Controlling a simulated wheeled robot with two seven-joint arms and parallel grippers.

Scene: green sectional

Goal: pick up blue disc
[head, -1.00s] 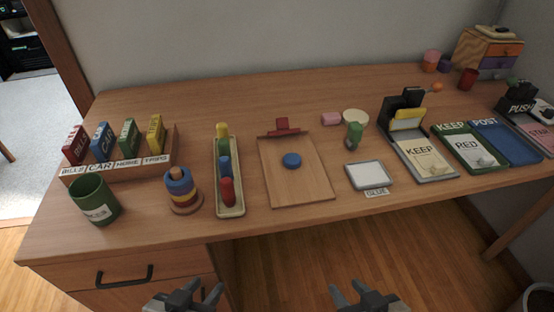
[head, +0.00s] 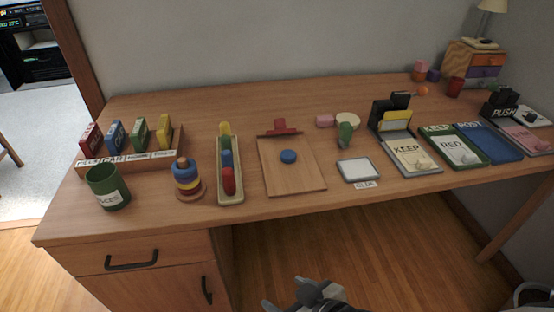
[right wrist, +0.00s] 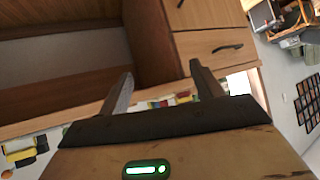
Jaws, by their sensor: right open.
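The blue disc (head: 288,156) lies flat on a wooden clipboard (head: 292,180) with a red clip (head: 280,128), near the middle of the desk. Nothing covers it in the head view. My right gripper (head: 284,295) is at the bottom edge of the head view, in front of the desk and well short of the disc. It is open and empty, and its two spread fingers show in the right wrist view (right wrist: 161,74). I cannot make out the disc in the right wrist view. My left gripper is out of the picture.
Left of the clipboard are a tray of coloured pieces (head: 229,195), a ring stacker (head: 187,180) and a green cup (head: 107,187). Right of it are a small white-topped pad (head: 358,169) and a green item (head: 345,135). The desk's front edge lies between gripper and disc.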

